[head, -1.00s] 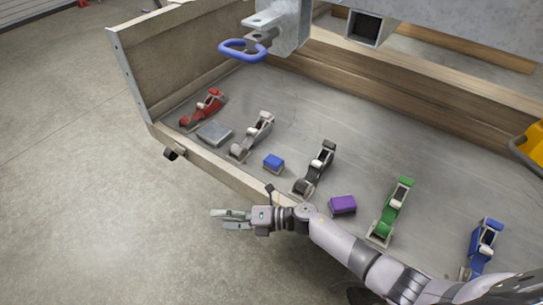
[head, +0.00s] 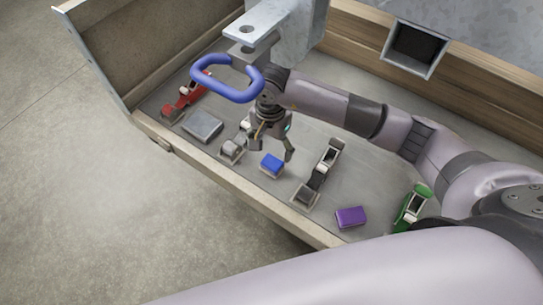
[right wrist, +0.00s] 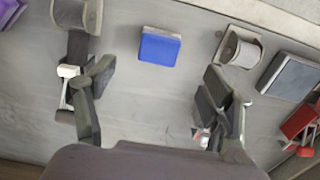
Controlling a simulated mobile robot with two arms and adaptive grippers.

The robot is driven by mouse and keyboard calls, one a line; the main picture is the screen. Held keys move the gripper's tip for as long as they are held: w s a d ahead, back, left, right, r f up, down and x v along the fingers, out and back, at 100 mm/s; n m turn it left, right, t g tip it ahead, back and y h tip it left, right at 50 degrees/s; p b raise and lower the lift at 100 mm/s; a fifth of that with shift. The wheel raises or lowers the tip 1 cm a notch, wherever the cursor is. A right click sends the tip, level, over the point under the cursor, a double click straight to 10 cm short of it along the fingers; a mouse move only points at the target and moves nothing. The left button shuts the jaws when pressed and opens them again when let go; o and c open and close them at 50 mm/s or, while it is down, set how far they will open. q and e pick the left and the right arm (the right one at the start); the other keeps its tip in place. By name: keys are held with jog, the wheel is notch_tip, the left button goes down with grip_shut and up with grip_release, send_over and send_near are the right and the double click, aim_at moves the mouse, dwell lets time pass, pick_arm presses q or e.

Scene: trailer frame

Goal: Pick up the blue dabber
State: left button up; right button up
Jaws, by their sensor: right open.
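The blue dabber shows as a small blue block (head: 272,164) lying on the grey floor of the tray, between the dark grey and the pale grey tool. In the right wrist view the blue block (right wrist: 160,46) lies ahead of the fingertips, roughly midway between them sideways, and apart from both. My right gripper (head: 273,150) points down just behind and above it, fingers open and spread, with nothing between them. Its two fingers (right wrist: 156,85) also show in the right wrist view. My left gripper is not seen.
Beside the block are a dark grey tool (head: 320,174) and a pale grey tool (head: 233,149), partly hidden. A grey box (head: 202,126), red tool (head: 186,95), purple block (head: 351,217) and green tool (head: 413,207) lie along the tray. A blue shackle (head: 227,96) hangs near my wrist.

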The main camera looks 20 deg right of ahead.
aim_at(271, 163)
notch_tip(271, 163, down, 4)
jog(key=shift+s+p, duration=0.1)
jog(key=shift+p, duration=0.2)
jog(key=shift+f, duration=0.25)
notch_tip(271, 163, down, 4)
jog(key=shift+f+p, duration=0.15)
jog(key=shift+p, duration=0.5)
jog(key=shift+f, duration=0.45)
jog(key=c, duration=0.5)
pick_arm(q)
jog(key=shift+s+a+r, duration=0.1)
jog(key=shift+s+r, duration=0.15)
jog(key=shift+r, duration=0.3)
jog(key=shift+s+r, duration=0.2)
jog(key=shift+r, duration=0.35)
pick_arm(e)
jog(key=c, duration=0.7)
jog(key=shift+c, duration=0.2)
